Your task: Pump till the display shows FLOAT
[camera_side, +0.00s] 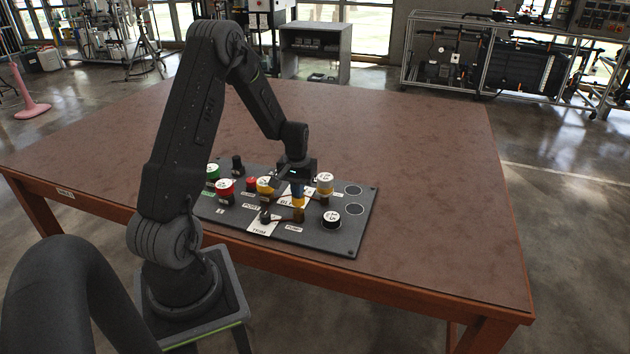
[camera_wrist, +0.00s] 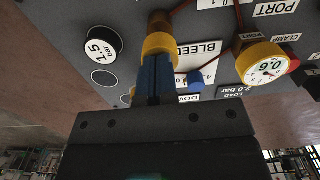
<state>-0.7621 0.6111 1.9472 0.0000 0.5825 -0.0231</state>
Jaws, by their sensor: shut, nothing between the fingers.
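A dark control panel (camera_side: 350,225) lies on the brown table. A white sign (camera_wrist: 190,99), partly hidden by the fingers, shows letters like "DOV". The word FLOAT is not legible anywhere.
Beside the plunger are a black-rimmed 1.5 bar dial (camera_wrist: 101,45) and a yellow-rimmed 0.6 gauge (camera_wrist: 264,67). A red button (camera_side: 225,189), green-rimmed dial (camera_side: 212,172) and small black lever (camera_side: 265,216) also stand up. The table right of the panel (camera_side: 440,220) is clear.

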